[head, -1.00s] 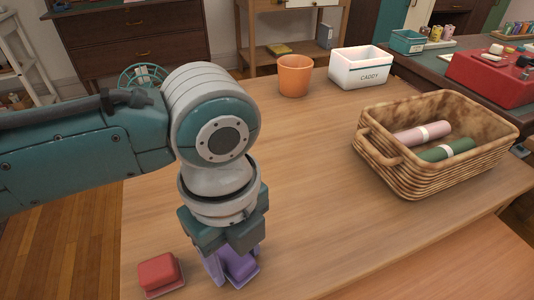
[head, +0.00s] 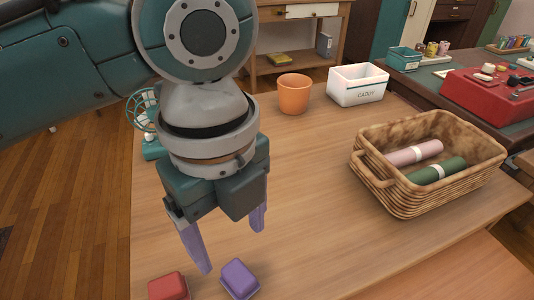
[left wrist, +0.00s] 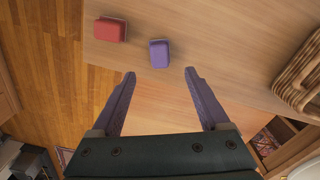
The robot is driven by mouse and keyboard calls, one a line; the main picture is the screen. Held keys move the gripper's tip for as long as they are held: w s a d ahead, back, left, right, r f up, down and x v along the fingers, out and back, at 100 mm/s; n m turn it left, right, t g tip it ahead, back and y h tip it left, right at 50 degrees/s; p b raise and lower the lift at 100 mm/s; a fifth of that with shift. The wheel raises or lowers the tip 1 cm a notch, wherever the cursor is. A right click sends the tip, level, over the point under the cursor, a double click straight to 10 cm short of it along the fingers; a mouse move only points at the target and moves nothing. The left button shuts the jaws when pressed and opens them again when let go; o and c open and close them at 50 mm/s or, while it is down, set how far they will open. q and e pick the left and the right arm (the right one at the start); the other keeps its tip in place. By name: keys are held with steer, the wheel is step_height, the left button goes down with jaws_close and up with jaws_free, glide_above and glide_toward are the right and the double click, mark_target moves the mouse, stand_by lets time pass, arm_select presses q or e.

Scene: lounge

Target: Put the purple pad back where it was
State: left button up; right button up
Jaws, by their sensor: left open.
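The purple pad (head: 239,279) lies on the wooden table near its front edge, just right of a red pad (head: 169,287). My left gripper (head: 230,245) is open and empty, raised above and behind the purple pad in the head view. In the left wrist view the purple pad (left wrist: 159,53) lies beyond the two open fingertips (left wrist: 159,73), apart from both, with the red pad (left wrist: 109,29) to its left. My right gripper is not in either view.
A wicker basket (head: 400,195) with a pink roll (head: 414,153) and a green roll (head: 436,171) stands at the right. An orange pot (head: 294,94) and a white caddy (head: 357,85) stand at the back. A teal fan (head: 143,110) is partly behind my arm. The table middle is clear.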

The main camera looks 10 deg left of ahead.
arm_select(q)
steer(key=s+d+n+t+h, duration=0.1)
steer(key=s+d+n+h, duration=0.25)
steer(key=s+n, duration=0.4)
steer(key=s+a+n+t+y, duration=0.1)
steer(key=s+a+n, duration=0.1)
steer(key=a+n, duration=0.4)
steer(key=s+a+n+t+y, duration=0.1)
steer(key=s+a+n+y, duration=0.1)
steer(key=a+n, duration=0.4)
steer(key=n, duration=0.3)
steer(key=shift+s+a+r+t, duration=0.2)
steer(key=shift+s+a+t, duration=0.1)
steer(key=shift+s+a, duration=0.1)
